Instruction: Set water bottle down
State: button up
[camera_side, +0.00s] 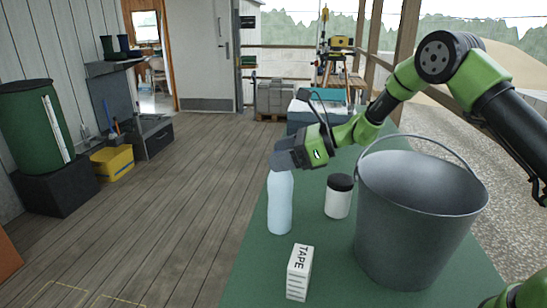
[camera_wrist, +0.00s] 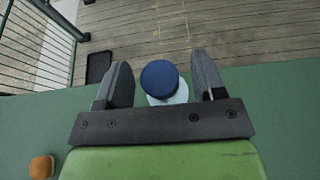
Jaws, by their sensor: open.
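The water bottle (camera_side: 280,203) is pale blue and stands upright on the green table near its left edge. In the wrist view its dark blue cap (camera_wrist: 159,79) shows between the two jaws, with a gap on each side. My gripper (camera_side: 283,158) is at the top of the bottle and hides the cap in the side view. In the wrist view my gripper (camera_wrist: 162,84) is open, with one finger on each side of the cap.
A white jar with a black lid (camera_side: 339,195), a box marked TAPE (camera_side: 299,272) and a large metal bucket (camera_side: 416,215) stand on the table (camera_side: 262,262). An orange-brown object (camera_wrist: 42,167) shows in the wrist view. The wooden floor (camera_side: 190,190) lies left of the table.

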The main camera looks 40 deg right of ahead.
jog(key=v, duration=1)
jog(key=s+a+r+n+g+h, duration=0.2)
jog(key=s+a+r+n+g, duration=0.2)
jog(key=s+a+r+n, duration=0.55)
jog(key=s+d+n+t+h, duration=0.1)
jog(key=s+d+n+h, duration=0.2)
jog(key=s+n, duration=1)
jog(key=s+h, duration=0.2)
jog(key=shift+s+d+r+t, duration=0.15)
jog(key=shift+s+t, duration=0.25)
